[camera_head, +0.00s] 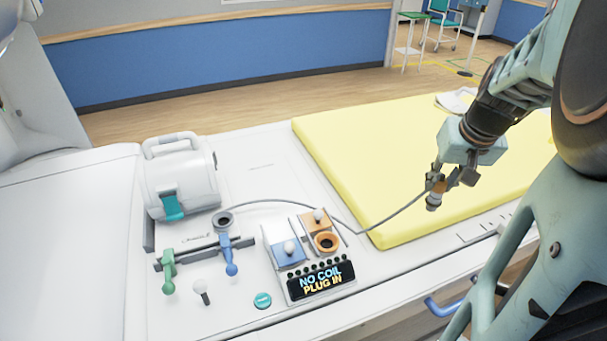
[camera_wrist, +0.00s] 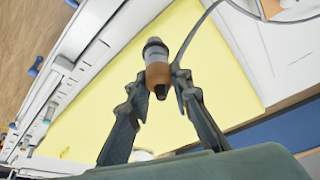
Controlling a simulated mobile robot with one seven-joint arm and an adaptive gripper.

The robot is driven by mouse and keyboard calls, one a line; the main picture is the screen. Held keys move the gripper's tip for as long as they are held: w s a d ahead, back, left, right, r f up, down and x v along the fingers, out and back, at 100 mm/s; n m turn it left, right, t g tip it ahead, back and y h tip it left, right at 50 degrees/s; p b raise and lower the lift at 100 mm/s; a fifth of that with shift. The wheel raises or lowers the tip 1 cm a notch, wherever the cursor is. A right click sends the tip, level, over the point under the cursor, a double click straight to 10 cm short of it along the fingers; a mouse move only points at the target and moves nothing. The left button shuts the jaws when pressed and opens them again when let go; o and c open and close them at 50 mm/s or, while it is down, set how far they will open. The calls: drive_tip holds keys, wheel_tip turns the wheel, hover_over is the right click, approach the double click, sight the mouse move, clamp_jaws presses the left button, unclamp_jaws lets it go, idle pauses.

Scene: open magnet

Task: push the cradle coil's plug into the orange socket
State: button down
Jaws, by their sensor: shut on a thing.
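My gripper (camera_head: 438,184) is shut on the plug (camera_head: 433,202), a grey connector with an orange band, held above the yellow mattress near its front edge. In the wrist view the plug (camera_wrist: 155,52) sticks out past the fingertips (camera_wrist: 158,88). A grey cable (camera_head: 400,210) runs from the plug left to a dark round grommet (camera_head: 223,219) by the cradle coil (camera_head: 185,178), a white housing with a handle and teal latch. The orange socket (camera_head: 326,243) is an open ring on the panel, well left of and below my gripper, with an orange knobbed cover (camera_head: 315,224) behind it.
A display (camera_head: 321,280) reads "NO COIL PLUG IN". Green (camera_head: 168,270) and blue (camera_head: 230,258) levers stand farther left. The yellow mattress (camera_head: 350,150) is largely clear.

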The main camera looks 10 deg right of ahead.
drive_tip(key=shift+r, duration=0.1)
drive_tip(key=shift+a, duration=0.1)
drive_tip(key=w+a+b, duration=0.1)
drive_tip(key=w+a, duration=0.2)
drive_tip(key=a, duration=1.9)
drive_tip(key=shift+a+r, duration=0.15)
drive_tip(key=shift+a, duration=0.25)
drive_tip(key=shift+w, duration=0.1)
wheel_tip(320, 180, down, 10)
drive_tip(key=b, duration=0.8)
drive_tip(key=shift+r+b, duration=0.25)
drive_tip(key=shift+b, duration=0.05)
drive_tip(key=shift+f+b, duration=1.7)
drive_tip(key=shift+f, duration=0.3)
